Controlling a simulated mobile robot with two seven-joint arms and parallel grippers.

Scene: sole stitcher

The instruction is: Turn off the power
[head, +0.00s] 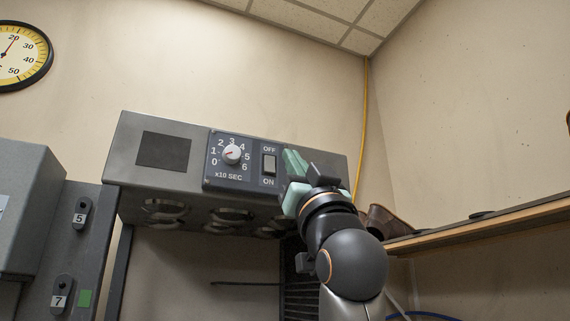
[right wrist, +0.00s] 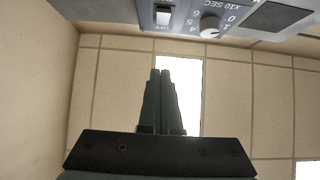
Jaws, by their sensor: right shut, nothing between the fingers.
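The power switch (head: 269,164) is a light rocker on the dark control panel (head: 214,175), with OFF printed above it and ON below. The panel is on the front of a grey machine box (head: 133,183). My right gripper (head: 291,160) is shut and empty, just right of the switch in the head view, and its pale green fingers point up. In the right wrist view the switch (right wrist: 163,16) is near the top edge, and the shut fingers (right wrist: 161,73) point toward the panel, apart from it. Which way the rocker is tipped is hard to tell. My left gripper is not in view.
A dial (head: 232,154) marked x10 SEC sits left of the switch. Round openings (head: 163,208) line the box's underside. A wooden shelf (head: 480,229) runs along the right wall behind my arm. A grey cabinet (head: 28,215) stands at left. The wall above the box is clear.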

